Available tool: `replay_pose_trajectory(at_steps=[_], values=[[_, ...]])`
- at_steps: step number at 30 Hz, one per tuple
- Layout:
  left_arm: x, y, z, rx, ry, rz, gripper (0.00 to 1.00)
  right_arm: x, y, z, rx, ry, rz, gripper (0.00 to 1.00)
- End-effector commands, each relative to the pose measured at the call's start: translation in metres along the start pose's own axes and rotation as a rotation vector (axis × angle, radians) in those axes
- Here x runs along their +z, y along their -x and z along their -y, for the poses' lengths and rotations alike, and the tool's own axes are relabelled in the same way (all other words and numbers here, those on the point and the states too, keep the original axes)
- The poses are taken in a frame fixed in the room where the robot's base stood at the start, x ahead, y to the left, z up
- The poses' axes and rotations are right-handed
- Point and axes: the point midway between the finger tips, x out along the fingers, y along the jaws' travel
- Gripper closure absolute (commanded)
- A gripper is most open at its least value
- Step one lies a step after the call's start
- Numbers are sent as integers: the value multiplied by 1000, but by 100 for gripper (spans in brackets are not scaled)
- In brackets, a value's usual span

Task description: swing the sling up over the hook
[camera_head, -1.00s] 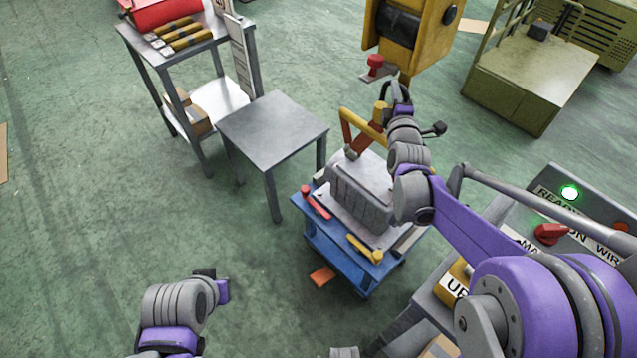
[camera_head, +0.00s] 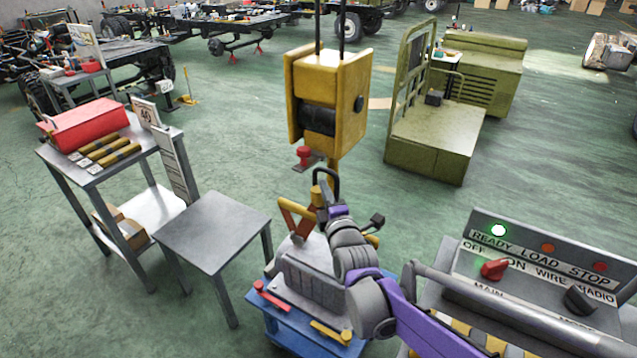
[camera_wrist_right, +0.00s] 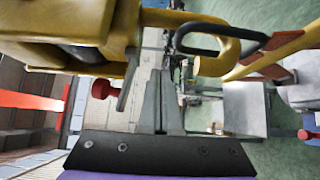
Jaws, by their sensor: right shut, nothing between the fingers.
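The yellow hoist block (camera_head: 328,100) hangs with its hook (camera_head: 318,194) below; the hook also shows in the right wrist view (camera_wrist_right: 225,62). The sling (camera_head: 290,222) has yellow and brown straps and a black loop (camera_head: 326,174) at its top. In the right wrist view the black loop (camera_wrist_right: 183,38) overlaps the hook; it looks passed around it, but the exact seating is unclear. My right gripper (camera_head: 336,208) is just beside the hook and loop; its fingers (camera_wrist_right: 160,75) are shut and empty. The sling stands over a grey housing (camera_head: 310,278). My left gripper is out of view.
The housing rests on a blue cart (camera_head: 290,335). A red-tipped lever (camera_head: 304,154) sits under the block. A bare grey table (camera_head: 212,232) stands left, a control panel (camera_head: 540,275) right, and a green cart (camera_head: 430,140) behind. Open floor lies between.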

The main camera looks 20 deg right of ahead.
Motion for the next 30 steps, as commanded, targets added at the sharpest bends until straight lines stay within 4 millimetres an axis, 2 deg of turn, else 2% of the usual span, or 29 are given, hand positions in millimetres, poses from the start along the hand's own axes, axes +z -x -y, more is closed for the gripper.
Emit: replay_pose_trajectory(at_steps=[3, 9, 26, 30], values=[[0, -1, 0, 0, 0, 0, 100, 0, 21, -4, 0, 0, 0, 100], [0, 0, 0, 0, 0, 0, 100, 0, 40, -8, 0, 0, 0, 100], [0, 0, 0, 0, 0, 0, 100, 0, 44, -8, 0, 0, 0, 100], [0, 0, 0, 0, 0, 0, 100, -3, 50, -3, -40, -56, -9, 100]])
